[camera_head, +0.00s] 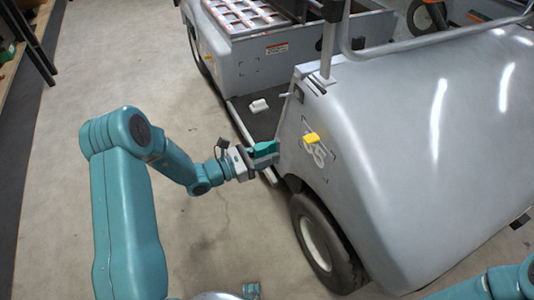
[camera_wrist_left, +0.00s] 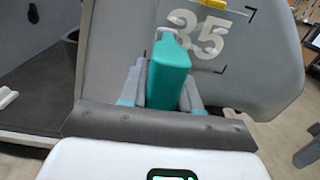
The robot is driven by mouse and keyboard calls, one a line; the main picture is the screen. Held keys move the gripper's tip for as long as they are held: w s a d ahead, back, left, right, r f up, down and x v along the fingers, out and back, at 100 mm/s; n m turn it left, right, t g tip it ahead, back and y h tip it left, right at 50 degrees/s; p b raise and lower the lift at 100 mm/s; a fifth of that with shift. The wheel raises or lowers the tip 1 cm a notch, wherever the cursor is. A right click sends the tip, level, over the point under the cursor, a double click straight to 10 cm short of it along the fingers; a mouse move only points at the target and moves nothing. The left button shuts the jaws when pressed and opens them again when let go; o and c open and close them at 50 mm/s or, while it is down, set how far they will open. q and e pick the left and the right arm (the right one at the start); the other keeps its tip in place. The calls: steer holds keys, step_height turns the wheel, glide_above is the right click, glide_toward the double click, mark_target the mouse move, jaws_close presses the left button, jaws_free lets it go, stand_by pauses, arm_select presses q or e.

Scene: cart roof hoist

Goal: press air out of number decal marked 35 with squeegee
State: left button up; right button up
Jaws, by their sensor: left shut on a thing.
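The number decal 35 (camera_head: 317,155) shows as pale digits on the grey cart's side panel, framed by dark corner marks. It also shows in the left wrist view (camera_wrist_left: 212,38), just beyond the squeegee. My left gripper (camera_head: 262,155) is shut on a teal block-shaped squeegee (camera_wrist_left: 168,74) with a pale edge at its far end. The squeegee is left of the decal in the head view. I cannot tell whether its edge touches the panel. A yellow block (camera_head: 311,139) sits at the decal's upper edge. My right gripper is out of view.
The cart's curved grey body (camera_head: 410,130) fills the right side, with a wheel (camera_head: 318,240) below the panel. A small white object (camera_head: 259,106) lies on the cart's dark floor (camera_head: 255,122). Open concrete floor (camera_head: 230,235) lies left of the cart.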

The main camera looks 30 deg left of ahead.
mark_target(308, 147)
arm_select(q)
steer(key=b+x, duration=0.1)
steer(key=x, duration=0.5)
steer(key=shift+w+d, duration=0.15)
steer(key=shift+w, duration=0.05)
steer(key=shift+w+d+b, duration=0.35)
steer(key=shift+w+d, duration=0.1)
steer(key=shift+w, duration=0.1)
stand_by(0.8)
steer(key=shift+s+d+p, duration=0.1)
steer(key=shift+s+d, duration=0.6)
steer(key=shift+d, duration=0.3)
steer(key=shift+s+d+p, duration=0.15)
steer(key=shift+s+d, duration=0.6)
steer(key=shift+d, duration=0.25)
steer(key=shift+s+d+p, duration=0.1)
steer(key=shift+s+d, duration=0.6)
steer(key=shift+d, duration=0.25)
steer(key=shift+s+d, duration=1.35)
steer(key=shift+d, duration=0.1)
steer(key=shift+w+a, duration=0.9)
steer(key=shift+a, duration=0.2)
steer(key=shift+w+a, duration=0.9)
steer(key=shift+a, duration=0.25)
steer(key=shift+w+a+b, duration=0.35)
steer(key=shift+w+a, duration=0.6)
steer(key=shift+a, duration=0.1)
steer(key=shift+w+a, duration=0.8)
steer(key=shift+a, duration=0.3)
